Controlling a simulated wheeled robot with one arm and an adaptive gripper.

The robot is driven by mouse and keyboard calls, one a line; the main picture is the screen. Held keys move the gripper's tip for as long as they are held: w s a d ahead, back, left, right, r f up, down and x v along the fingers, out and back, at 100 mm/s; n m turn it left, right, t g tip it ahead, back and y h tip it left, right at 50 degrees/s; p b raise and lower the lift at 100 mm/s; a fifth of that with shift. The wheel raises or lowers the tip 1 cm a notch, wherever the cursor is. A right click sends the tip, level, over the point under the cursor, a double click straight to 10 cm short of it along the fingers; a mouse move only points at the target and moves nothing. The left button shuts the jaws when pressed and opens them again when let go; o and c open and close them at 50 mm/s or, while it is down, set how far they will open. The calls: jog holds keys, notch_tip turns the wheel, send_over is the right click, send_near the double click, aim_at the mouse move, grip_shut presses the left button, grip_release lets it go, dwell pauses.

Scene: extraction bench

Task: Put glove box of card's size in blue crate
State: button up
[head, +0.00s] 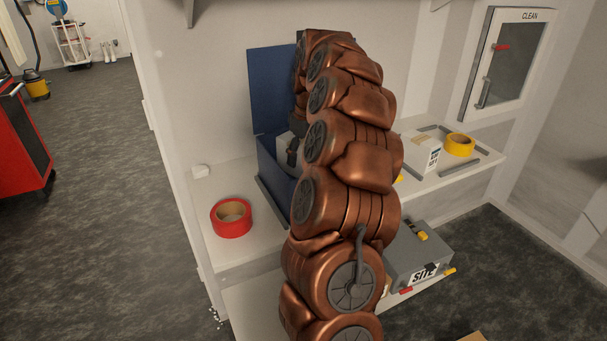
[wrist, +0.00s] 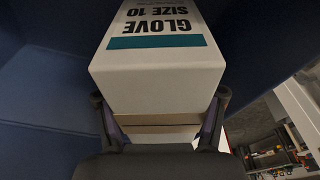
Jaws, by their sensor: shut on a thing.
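A white glove box (wrist: 160,75) fills the middle of the wrist view, with "GLOVE SIZE 10" upside down and a teal band. My gripper (wrist: 160,122) is shut on its near end, one finger on each side. Dark blue walls of the blue crate (wrist: 45,95) show around the box. In the head view the blue crate (head: 271,165) stands on the bench with its blue lid (head: 272,90) raised. My arm hides much of the crate and most of the gripper. I cannot tell whether the held box touches the crate floor. No size card is readable.
A red tape roll (head: 231,218) sits left of the crate. A white box (head: 425,152) and a yellow tape roll (head: 460,145) are on the bench at right. A grey "SITE" box (head: 420,255) sits lower. A "CLEAN" cabinet (head: 508,65) hangs at right.

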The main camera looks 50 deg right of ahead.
aim_at(302, 174)
jog(key=shift+f+p, duration=0.9)
jog(key=shift+f, duration=2.55)
jog(key=o, duration=1.8)
jog(key=shift+o, duration=0.2)
jog(key=r+b, duration=0.1)
jog(key=r, duration=0.3)
jog(key=s+r+b, duration=0.1)
jog(key=r, duration=0.3)
jog(key=r+b, duration=0.1)
jog(key=r, duration=0.3)
jog(key=shift+s, duration=0.35)
